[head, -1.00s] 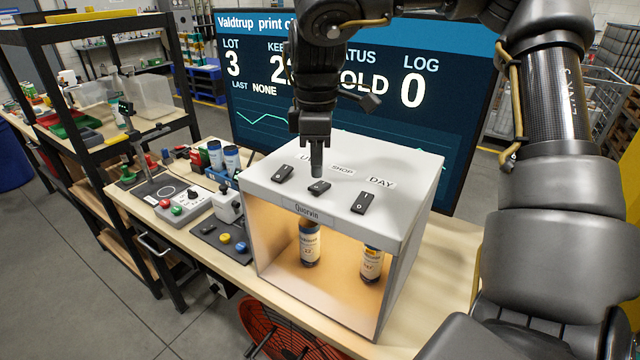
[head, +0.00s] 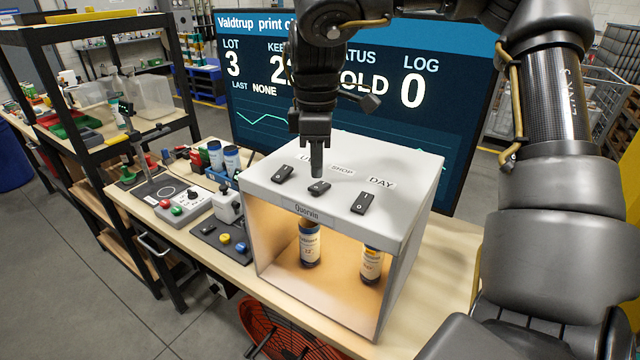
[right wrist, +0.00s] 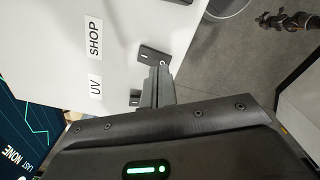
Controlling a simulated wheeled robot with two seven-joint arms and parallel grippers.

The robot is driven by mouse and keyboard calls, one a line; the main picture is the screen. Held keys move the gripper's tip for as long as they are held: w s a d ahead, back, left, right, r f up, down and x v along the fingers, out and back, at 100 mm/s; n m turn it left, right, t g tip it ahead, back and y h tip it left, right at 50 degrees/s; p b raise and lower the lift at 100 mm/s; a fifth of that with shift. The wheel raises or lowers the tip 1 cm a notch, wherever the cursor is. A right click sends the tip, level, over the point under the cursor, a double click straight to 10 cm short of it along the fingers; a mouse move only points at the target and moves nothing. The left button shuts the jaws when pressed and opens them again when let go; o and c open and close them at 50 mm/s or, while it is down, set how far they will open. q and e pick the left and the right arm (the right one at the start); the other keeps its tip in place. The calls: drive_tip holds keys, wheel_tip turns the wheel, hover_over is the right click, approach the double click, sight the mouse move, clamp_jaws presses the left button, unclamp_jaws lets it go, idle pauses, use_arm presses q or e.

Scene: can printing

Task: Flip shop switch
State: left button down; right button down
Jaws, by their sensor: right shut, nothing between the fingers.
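The shop switch (head: 319,187) is the middle of three black rocker switches on top of the white light box (head: 262,177), below the SHOP label (head: 343,170). My right gripper (head: 317,174) points straight down, shut and empty, with its tips at the far end of this switch; they look in contact with it, but I cannot be sure. In the right wrist view the fingers (right wrist: 160,85) lie beside the switch (right wrist: 153,56), close to the SHOP label (right wrist: 95,38). My left gripper is not in view.
The UV switch (head: 283,173) is left of the shop switch and the DAY switch (head: 363,203) right of it. Two cans, a left one (head: 310,245) and a right one (head: 372,264), stand inside the lit box. A screen (head: 440,130) stands behind. Button panels (head: 180,203) are to the left.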

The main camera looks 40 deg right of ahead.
sight(317, 187)
drive_tip(key=shift+f+b, duration=1.4)
drive_tip(key=shift+b, duration=0.2)
idle(0.9)
drive_tip(key=shift+r, duration=0.1)
drive_tip(key=shift+r+p, duration=0.6)
drive_tip(key=shift+r, duration=0.25)
drive_tip(key=shift+r+p, duration=1.45)
drive_tip(key=shift+r, duration=1.15)
